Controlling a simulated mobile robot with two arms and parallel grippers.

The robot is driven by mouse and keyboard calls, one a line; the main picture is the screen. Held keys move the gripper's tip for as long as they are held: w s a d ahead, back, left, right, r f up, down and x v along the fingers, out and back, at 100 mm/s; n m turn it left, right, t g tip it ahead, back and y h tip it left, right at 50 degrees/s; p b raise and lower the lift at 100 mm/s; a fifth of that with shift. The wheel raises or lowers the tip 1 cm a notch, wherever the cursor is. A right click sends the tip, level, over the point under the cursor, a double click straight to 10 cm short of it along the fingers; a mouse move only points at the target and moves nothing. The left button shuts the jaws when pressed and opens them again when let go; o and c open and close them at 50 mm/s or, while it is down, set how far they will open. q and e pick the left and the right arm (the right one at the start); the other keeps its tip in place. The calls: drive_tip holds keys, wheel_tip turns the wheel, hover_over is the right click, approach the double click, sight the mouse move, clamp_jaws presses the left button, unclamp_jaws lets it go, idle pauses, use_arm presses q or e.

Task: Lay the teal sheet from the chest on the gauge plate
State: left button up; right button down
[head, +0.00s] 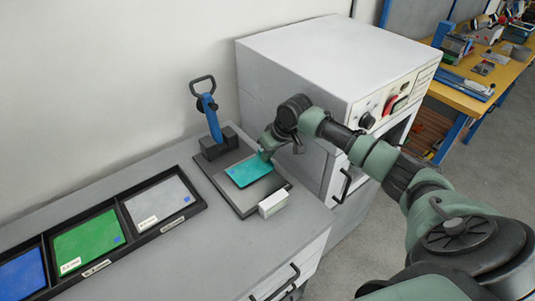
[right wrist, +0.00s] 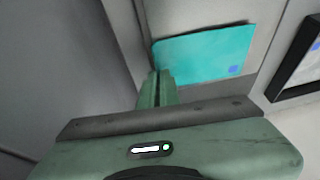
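The teal sheet (head: 245,171) lies over the dark grey gauge plate (head: 240,202) on the counter, roughly flat. I cannot tell whether it rests fully on the plate or sits slightly above it. My right gripper (head: 266,156) reaches down at the sheet's back right edge. In the right wrist view the fingers (right wrist: 157,85) are close together at a corner of the teal sheet (right wrist: 205,55) and appear shut on it. A blue square marks the sheet's far corner. My left gripper is not in view. Drawer fronts with dark handles (head: 283,281), perhaps the chest, show under the counter.
A blue-handled clamp (head: 210,115) stands at the plate's back edge. A small white block (head: 272,203) is at its front right. A black tray (head: 113,246) with blue, green and grey sheets lies left. A large white machine (head: 310,60) stands close behind my right arm.

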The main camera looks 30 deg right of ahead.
drive_tip(key=c, duration=1.6)
unclamp_jaws()
drive_tip(key=v, duration=1.2)
drive_tip(key=shift+b, duration=0.3)
